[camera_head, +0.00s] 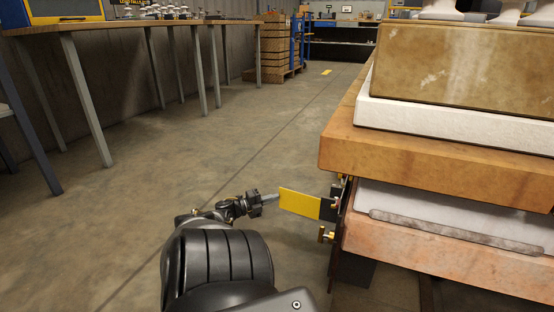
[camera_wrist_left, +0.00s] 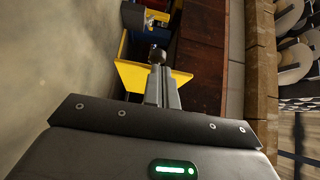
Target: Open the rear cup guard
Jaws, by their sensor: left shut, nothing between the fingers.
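A flat yellow plate with a black end (camera_head: 300,203), which looks like the cup guard, sticks out to the left from the side of the layered bench. Its black end meets small brass-coloured fittings at the bench side. My left gripper (camera_head: 270,198) is shut and empty, with its tips at the plate's free left end. In the left wrist view, the shut fingers (camera_wrist_left: 158,62) lie in front of the yellow plate (camera_wrist_left: 130,77) and cover part of it. I cannot tell whether they touch it. No cup can be made out. My right gripper is not in view.
The bench's orange-brown upper slab (camera_head: 420,158) overhangs the plate on the right. A pale stone-like block (camera_head: 450,112) rests on it. A long table (camera_head: 130,27) stands at the far left. The concrete floor (camera_head: 130,200) between is clear.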

